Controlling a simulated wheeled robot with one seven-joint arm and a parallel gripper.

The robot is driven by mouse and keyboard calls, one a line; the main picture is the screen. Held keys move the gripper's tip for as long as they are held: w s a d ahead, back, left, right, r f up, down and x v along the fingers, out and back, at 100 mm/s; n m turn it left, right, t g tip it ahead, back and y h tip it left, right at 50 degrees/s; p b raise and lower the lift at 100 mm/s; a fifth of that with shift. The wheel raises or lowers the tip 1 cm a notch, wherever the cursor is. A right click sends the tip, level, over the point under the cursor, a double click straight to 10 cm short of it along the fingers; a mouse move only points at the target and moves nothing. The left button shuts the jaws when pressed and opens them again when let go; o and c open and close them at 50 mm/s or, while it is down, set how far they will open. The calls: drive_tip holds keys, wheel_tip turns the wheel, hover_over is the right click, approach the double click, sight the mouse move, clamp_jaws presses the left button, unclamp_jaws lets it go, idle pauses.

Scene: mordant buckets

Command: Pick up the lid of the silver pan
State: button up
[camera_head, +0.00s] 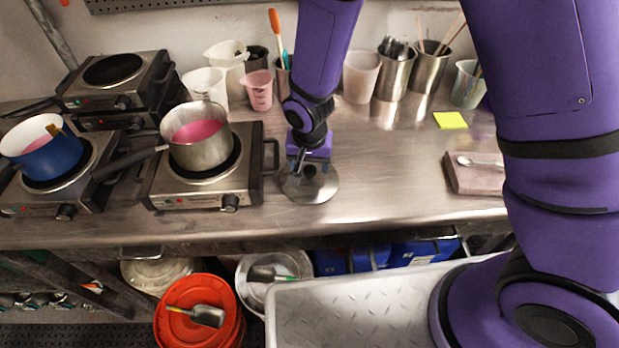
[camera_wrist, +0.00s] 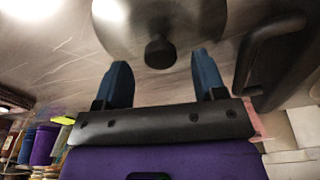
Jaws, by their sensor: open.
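The silver pan (camera_head: 198,150) sits on the right-hand front hot plate, with pink liquid inside and its black handle pointing left. A round metal lid (camera_head: 322,188) lies on the steel counter to the right of that hot plate. In the wrist view the lid (camera_wrist: 130,30) has a dark knob (camera_wrist: 160,52). My gripper (camera_head: 308,168) is over the lid and hides part of it in the head view. In the wrist view my gripper (camera_wrist: 158,78) is open, with one blue finger on each side of the knob's line. The knob is just beyond the fingertips, and no contact shows.
The hot plate (camera_head: 200,190) has a handle close to the left of my gripper. A blue pan (camera_head: 48,155) stands on another hot plate. Cups and metal canisters (camera_head: 393,75) line the wall.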

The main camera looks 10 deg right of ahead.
drive_tip(key=shift+w+f, duration=0.15)
drive_tip(key=shift+f, duration=1.25)
drive_tip(key=c, duration=1)
drive_tip(key=shift+c, duration=0.3)
drive_tip(key=shift+r, duration=0.2)
